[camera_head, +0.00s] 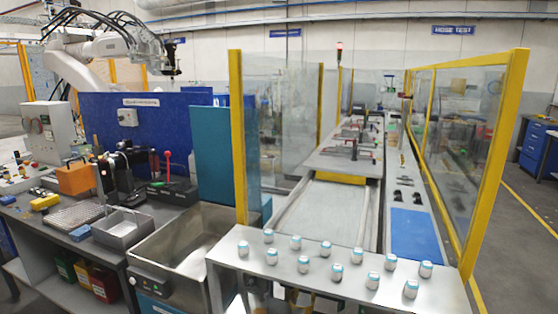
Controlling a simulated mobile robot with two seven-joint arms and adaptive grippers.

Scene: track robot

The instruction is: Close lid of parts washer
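The parts washer is an open steel basin (182,247) at the lower left of centre, with a dark control panel (150,284) on its front. A flat teal panel (212,160) stands upright behind the basin and looks like its raised lid. The inside of the basin shows and looks empty. Neither of my grippers can be made out in the head view.
A steel table (320,275) with several small white-and-blue jars adjoins the basin on the right. A workbench with a grey metal tray (122,228) adjoins it on the left. A yellow-framed clear guard (240,140) stands behind. Open floor lies at the far right.

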